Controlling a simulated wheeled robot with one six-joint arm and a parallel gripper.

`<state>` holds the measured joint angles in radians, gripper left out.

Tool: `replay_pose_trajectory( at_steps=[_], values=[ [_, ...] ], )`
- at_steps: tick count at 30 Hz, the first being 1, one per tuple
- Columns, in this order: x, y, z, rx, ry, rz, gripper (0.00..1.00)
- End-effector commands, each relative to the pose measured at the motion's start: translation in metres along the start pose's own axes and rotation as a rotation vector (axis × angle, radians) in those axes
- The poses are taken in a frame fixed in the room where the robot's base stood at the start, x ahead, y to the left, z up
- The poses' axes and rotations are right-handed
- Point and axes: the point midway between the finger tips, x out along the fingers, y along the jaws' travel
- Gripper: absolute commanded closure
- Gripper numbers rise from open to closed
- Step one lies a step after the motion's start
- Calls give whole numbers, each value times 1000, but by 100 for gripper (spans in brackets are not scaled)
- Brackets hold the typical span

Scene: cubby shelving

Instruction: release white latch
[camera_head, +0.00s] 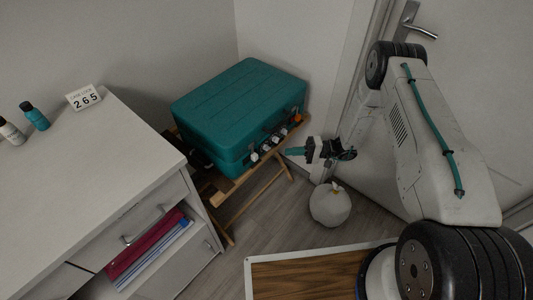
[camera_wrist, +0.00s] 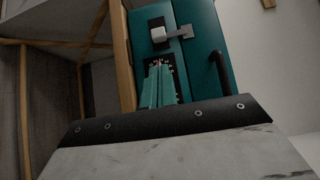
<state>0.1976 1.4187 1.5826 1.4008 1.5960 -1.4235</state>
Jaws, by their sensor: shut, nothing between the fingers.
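A closed teal case (camera_head: 240,110) lies on a wooden stand, its front with white latches (camera_head: 266,147) facing my arm. In the wrist view a white latch (camera_wrist: 158,35) with a grey metal tab sits on the teal case front (camera_wrist: 205,65). My gripper (camera_head: 290,151) is in front of the case, to the right of the latches in the head view. In the wrist view my gripper (camera_wrist: 160,70) has its teal fingers together and empty, pointing at a dark panel with small red and white marks below the latch. Contact with the panel cannot be told.
The wooden stand (camera_head: 263,182) has slim legs under the case. A white bag (camera_head: 330,204) lies on the floor below my gripper. A door is behind my arm.

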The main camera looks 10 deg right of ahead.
Motion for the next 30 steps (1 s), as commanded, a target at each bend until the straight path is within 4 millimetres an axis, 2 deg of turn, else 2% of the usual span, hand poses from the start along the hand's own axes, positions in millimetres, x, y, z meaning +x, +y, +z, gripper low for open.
replay_pose_trajectory(
  at_steps=[10,14,24,30],
  values=[
    [0,0,1,-10,-3,1,100],
    [9,0,1,-9,-5,1,100],
    [68,0,2,-10,-7,1,100],
    [93,0,1,-10,-6,2,100]
  ],
)
